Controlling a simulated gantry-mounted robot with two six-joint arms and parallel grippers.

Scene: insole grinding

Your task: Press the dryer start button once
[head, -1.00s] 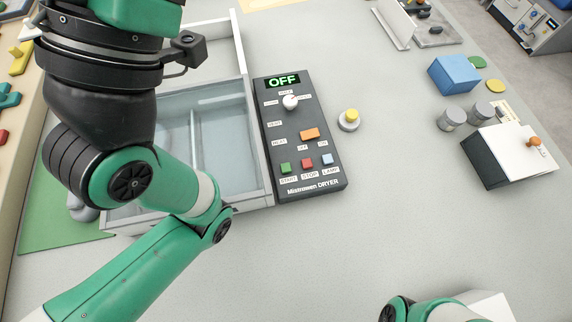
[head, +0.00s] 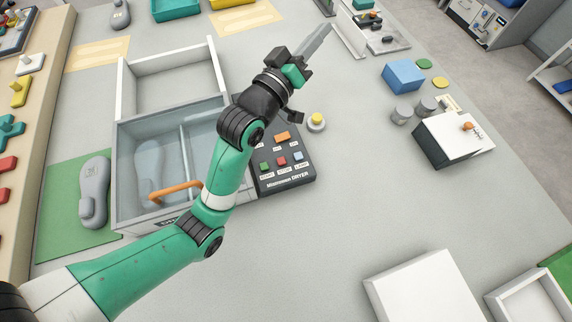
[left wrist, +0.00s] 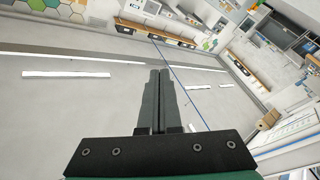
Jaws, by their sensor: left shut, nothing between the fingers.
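The dryer control panel (head: 290,178) is dark grey and stands at the right side of the dryer (head: 117,170). Its green start button (head: 265,166) shows at the lower left of the panel, beside the red stop button (head: 282,160) and the pale blue lamp button (head: 297,156). My left forearm covers the panel's left and upper part, so the display is hidden. My left gripper (head: 326,32) is beyond the panel, well apart from the buttons, with its fingers shut and empty. In the left wrist view the fingers (left wrist: 158,76) lie together, pointing across the room. My right gripper is out of view.
The dryer's clear lid and orange handle (head: 175,191) show left of my arm, with a grey shape inside. A grey insole-shaped piece (head: 94,192) lies on a green mat (head: 52,215). A yellow button (head: 317,119) sits right of the panel.

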